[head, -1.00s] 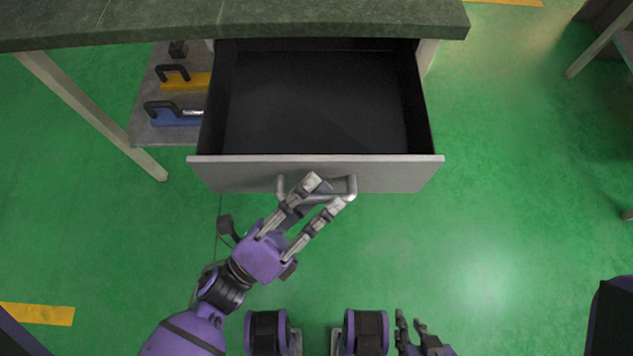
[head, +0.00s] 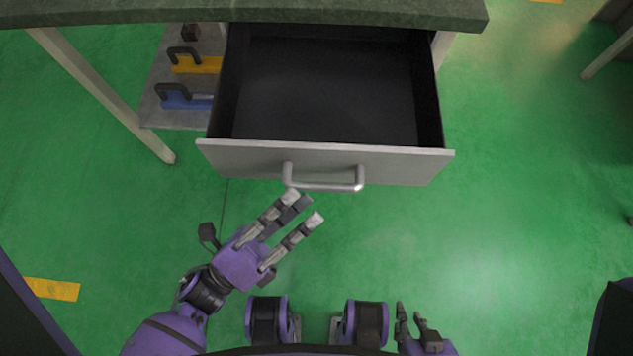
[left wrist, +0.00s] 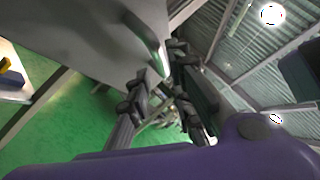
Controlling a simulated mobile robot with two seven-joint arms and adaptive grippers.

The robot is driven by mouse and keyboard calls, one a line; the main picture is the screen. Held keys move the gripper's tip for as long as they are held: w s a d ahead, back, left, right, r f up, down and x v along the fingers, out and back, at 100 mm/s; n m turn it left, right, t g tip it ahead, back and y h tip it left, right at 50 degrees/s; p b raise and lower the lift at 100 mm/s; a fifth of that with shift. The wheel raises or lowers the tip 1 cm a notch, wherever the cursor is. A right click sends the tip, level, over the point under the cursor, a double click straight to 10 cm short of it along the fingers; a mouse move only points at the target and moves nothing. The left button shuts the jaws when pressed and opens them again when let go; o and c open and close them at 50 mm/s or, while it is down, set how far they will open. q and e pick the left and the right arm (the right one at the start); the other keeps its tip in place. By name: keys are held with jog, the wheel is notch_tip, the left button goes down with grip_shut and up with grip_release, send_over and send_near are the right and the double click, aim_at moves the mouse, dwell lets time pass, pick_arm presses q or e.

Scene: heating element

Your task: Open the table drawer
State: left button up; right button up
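The table drawer (head: 325,163) hangs wide open under the dark green table top (head: 250,12). Its dark inside is empty. The silver bar handle (head: 323,186) is on its front panel and also shows in the left wrist view (left wrist: 158,52). My left gripper (head: 305,207) is open and empty, just in front of and below the handle in the head view, apart from it. My right gripper (head: 408,325) is at the bottom of the head view, away from the drawer; its fingers look apart with nothing between them.
A grey shelf (head: 165,117) left of the drawer holds a blue-based item (head: 185,100) and a yellow-based item (head: 195,65) with dark handles. A table leg (head: 105,98) stands at the left. The green floor in front and to the right is clear.

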pick_arm(q)
jog(key=v, duration=0.6)
jog(key=shift+w, duration=0.1)
dwell(0.3)
